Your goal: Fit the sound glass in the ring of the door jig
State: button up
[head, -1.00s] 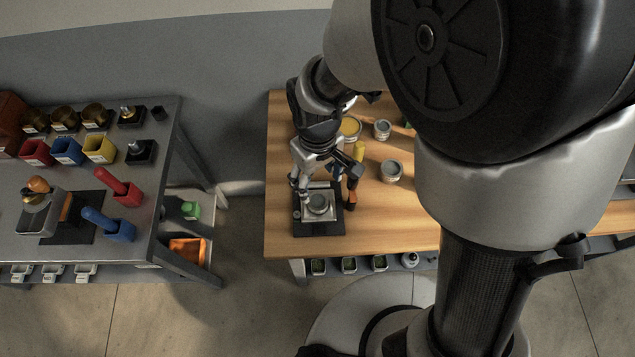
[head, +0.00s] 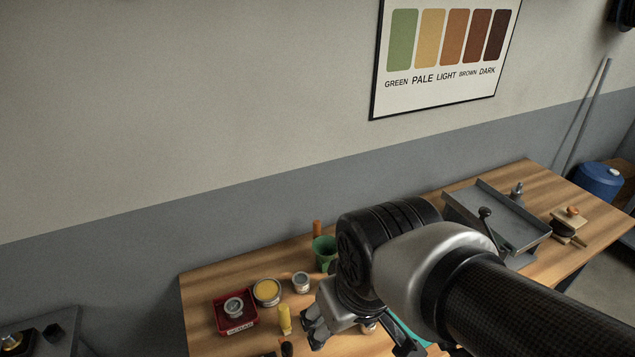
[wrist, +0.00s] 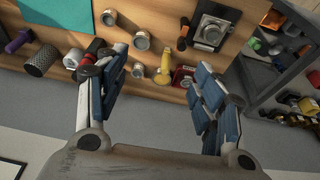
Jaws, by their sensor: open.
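In the wrist view the door jig (wrist: 210,32) stands at the upper right, a dark base with a pale plate and a round ring on it. Whether a glass lies in the ring cannot be told. My gripper (wrist: 160,62) is open, its fingers wide apart with nothing between them, away from the jig. In the head view my gripper (head: 316,327) is over the wooden bench, partly hidden by my arm. A red tray (head: 250,317) holds a round grey-rimmed piece (head: 233,307); it also shows in the wrist view (wrist: 186,72). I cannot identify the sound glass.
A yellow-filled tin (head: 267,291), a grey tin (head: 301,282), a yellow bottle (head: 284,319) and a green cup (head: 323,250) stand close by on the bench (head: 205,280). A metal tray (head: 495,220) lies farther right. A grey rack (wrist: 265,70) shows in the wrist view.

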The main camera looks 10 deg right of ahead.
jog(key=s+d+r+m+t, duration=0.1)
jog(key=s+d+r+m, duration=0.1)
jog(key=s+d, duration=0.2)
jog(key=shift+s+d+r+m+h, duration=0.15)
jog(key=shift+s+r+m+h, duration=0.15)
jog(key=shift+s, duration=0.2)
dwell(0.9)
